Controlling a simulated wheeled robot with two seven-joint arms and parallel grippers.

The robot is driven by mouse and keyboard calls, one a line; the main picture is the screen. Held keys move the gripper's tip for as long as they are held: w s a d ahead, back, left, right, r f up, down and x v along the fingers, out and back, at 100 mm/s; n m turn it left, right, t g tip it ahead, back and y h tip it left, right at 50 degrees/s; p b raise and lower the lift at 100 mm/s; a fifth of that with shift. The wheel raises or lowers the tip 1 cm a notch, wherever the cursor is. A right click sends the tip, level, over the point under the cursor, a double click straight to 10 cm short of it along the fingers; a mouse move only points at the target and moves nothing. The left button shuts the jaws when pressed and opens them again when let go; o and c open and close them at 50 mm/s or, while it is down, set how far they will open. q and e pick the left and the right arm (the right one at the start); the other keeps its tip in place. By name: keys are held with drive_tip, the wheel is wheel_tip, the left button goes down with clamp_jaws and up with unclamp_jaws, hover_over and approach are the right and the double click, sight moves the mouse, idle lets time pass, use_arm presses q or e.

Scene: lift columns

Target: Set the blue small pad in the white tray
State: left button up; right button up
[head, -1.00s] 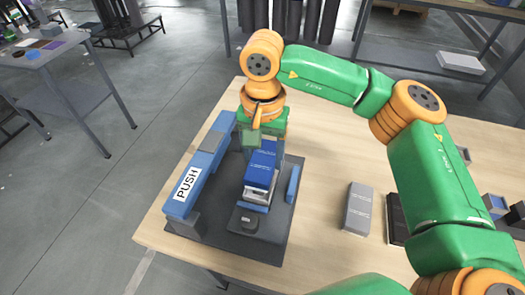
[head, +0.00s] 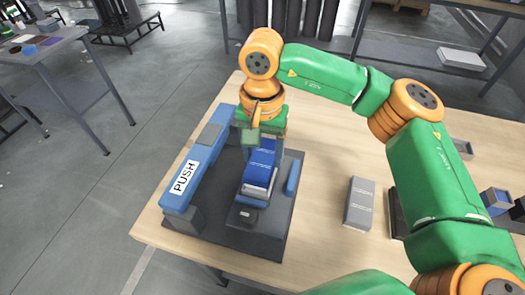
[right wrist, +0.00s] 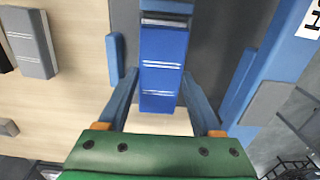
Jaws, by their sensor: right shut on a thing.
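A blue block with pale printed lines (head: 262,158), seemingly the blue small pad, is at the middle of a dark fixture. It also shows in the right wrist view (right wrist: 163,75). My right gripper (right wrist: 160,85) is shut on it, one finger along each side. Below its near end is a silver-white piece (head: 257,187), seemingly the white tray, mostly hidden by the block. I cannot tell whether the block touches it. My left gripper is not in view.
The dark fixture base (head: 270,238) carries a blue bar marked PUSH (head: 184,177) on the left and a small blue upright (head: 292,178) on the right. A grey box (head: 360,203) stands to the right on the wooden table (head: 325,190). Bare tabletop lies between them.

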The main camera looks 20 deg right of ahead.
drive_tip(key=shift+f+b, duration=0.6)
idle(0.9)
drive_tip(key=o, duration=1.5)
drive_tip(key=shift+c, duration=0.2)
wheel_tip(320, 180, up, 8)
drive_tip(key=p, duration=0.6)
drive_tip(key=shift+f, duration=0.2)
